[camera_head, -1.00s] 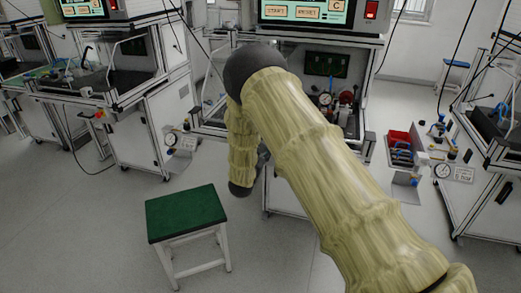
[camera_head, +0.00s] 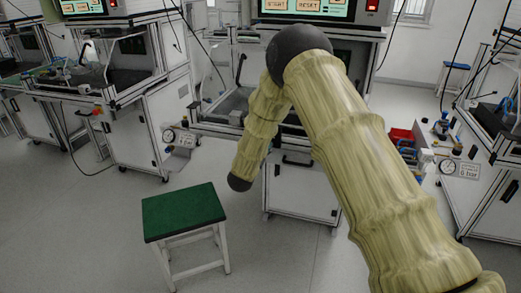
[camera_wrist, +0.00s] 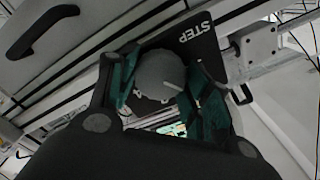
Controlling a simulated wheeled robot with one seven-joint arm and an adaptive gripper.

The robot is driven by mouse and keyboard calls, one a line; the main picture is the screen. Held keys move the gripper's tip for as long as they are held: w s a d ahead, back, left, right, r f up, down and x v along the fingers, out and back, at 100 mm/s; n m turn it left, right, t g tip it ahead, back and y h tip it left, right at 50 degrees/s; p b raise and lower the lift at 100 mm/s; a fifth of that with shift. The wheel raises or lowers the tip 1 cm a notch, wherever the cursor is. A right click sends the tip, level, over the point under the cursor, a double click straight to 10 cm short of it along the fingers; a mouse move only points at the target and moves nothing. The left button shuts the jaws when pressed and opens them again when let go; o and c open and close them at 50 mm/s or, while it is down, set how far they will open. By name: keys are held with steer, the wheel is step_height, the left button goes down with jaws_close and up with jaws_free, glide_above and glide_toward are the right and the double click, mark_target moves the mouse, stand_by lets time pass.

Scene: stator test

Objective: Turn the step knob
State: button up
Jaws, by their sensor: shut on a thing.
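The step knob (camera_wrist: 158,68) is a round grey knob with a white pointer line, in the wrist view. It sits on a black plate (camera_wrist: 199,40) lettered STEP. My gripper (camera_wrist: 163,85) has dark green finger pads on either side of the knob and is shut on it. The pointer line slants down and to the right in the picture. In the head view my arm shows, but the knob is hidden and I cannot make out the gripper's fingers.
The workstation (camera_head: 290,187) stands in front of me, with a lit screen (camera_head: 309,8) on top. A green-topped stool (camera_head: 183,211) stands to the left of my arm. A black handle (camera_wrist: 40,30) is at upper left in the wrist view. Open floor lies around the stool.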

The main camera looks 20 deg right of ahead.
steer(key=shift+f+m+b, duration=0.1)
steer(key=shift+m+b, duration=0.8)
steer(key=shift+m, duration=0.4)
steer(key=shift+d, duration=0.1)
steer(key=o, duration=1)
steer(key=shift+o, duration=0.2)
steer(key=shift+s, duration=0.1)
steer(key=v, duration=1.2)
